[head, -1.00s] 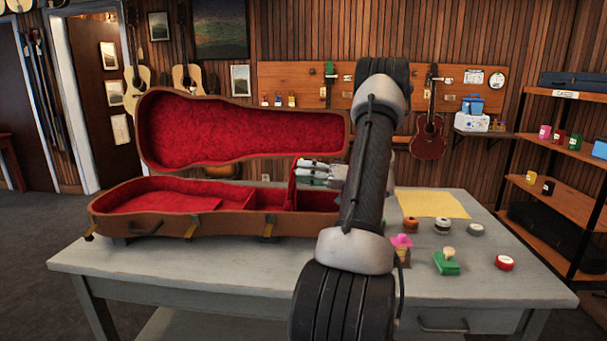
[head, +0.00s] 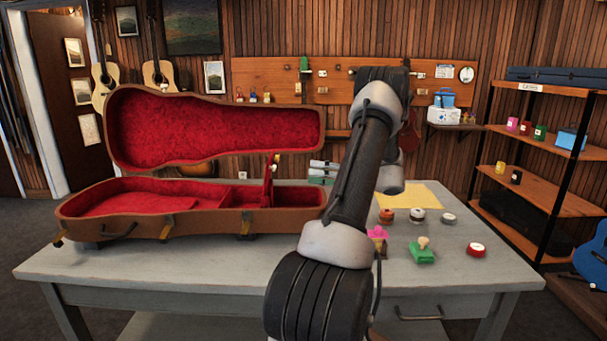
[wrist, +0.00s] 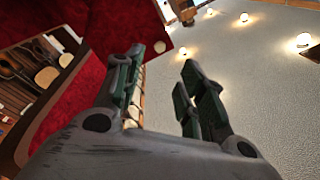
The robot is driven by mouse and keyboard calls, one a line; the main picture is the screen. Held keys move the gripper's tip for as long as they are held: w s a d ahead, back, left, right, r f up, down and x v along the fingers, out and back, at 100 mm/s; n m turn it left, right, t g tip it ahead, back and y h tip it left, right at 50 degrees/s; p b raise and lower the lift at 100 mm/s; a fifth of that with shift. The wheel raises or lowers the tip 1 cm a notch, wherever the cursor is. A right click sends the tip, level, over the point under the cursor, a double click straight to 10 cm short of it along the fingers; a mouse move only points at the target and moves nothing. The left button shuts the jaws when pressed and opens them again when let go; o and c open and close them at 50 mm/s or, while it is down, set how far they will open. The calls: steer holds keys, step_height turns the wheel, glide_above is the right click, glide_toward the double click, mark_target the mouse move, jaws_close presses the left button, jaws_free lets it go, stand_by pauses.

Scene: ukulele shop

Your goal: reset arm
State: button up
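My gripper (head: 320,173) shows only partly in the head view, its fingertips pointing left from behind my arm, just right of the open guitar case (head: 205,221). In the wrist view my gripper (wrist: 160,78) has its two dark, green-padded fingers apart, with no object clearly held between them. The case has a brown shell and red lining, and its lid (head: 215,130) stands open. A small red compartment flap (head: 269,180) stands upright inside it, a little left of my fingertips. Red lining (wrist: 90,105) also shows in the wrist view.
The grey table (head: 200,262) carries a yellow cloth (head: 425,196), a green-based stamp (head: 422,251), a pink-topped item (head: 377,236), a red round tin (head: 476,249) and several small tins. A shelf rack (head: 545,180) stands at right. The table's front is clear.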

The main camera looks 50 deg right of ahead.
steer(key=w+a+r+g+h, duration=0.1)
steer(key=a+r+g, duration=0.3)
steer(key=a, duration=0.8)
steer(key=a+r+g+h, duration=0.1)
steer(key=a+r+g, duration=0.1)
steer(key=a+g, duration=0.65)
steer(key=s+a+r+t+h, duration=0.1)
steer(key=s+a+t+h, duration=0.1)
steer(key=s+a+h, duration=0.9)
steer(key=shift+s+a+r+n, duration=0.35)
steer(key=shift+s+a, duration=0.45)
steer(key=shift+s, duration=1.35)
